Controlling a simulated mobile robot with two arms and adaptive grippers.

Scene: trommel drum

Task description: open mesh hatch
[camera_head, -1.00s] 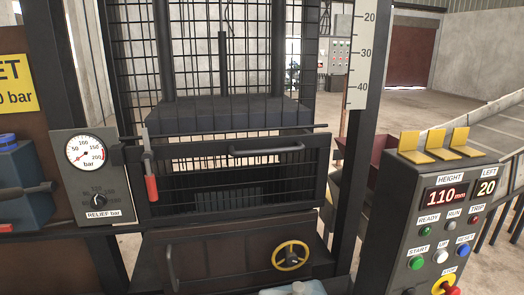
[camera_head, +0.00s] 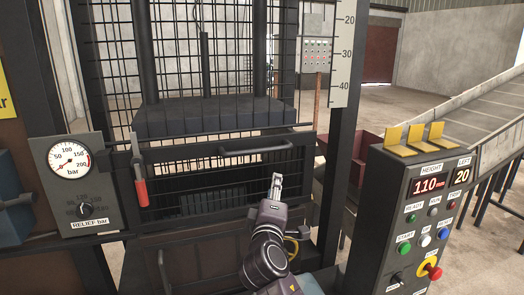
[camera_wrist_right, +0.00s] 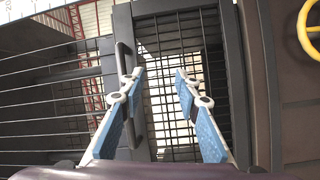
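The mesh hatch (camera_head: 205,170) is a dark framed grid panel low on the press, and it looks closed. Its bar handle (camera_head: 255,151) runs across the upper part, and a dark bar handle also shows in the right wrist view (camera_wrist_right: 124,60). A latch lever with a red grip (camera_head: 141,192) hangs down at the hatch's left side. My right gripper (camera_head: 276,180) is in front of the hatch, below and right of the handle. In the right wrist view its blue-padded fingers (camera_wrist_right: 159,75) are apart, with nothing held. My left gripper is not in view.
A control box (camera_head: 400,215) with yellow pedals (camera_head: 413,138) stands at the right. A relief gauge panel (camera_head: 78,180) is at the left. A yellow handwheel (camera_wrist_right: 308,30) is near my right gripper. A post with a height scale (camera_head: 343,55) stands between hatch and control box.

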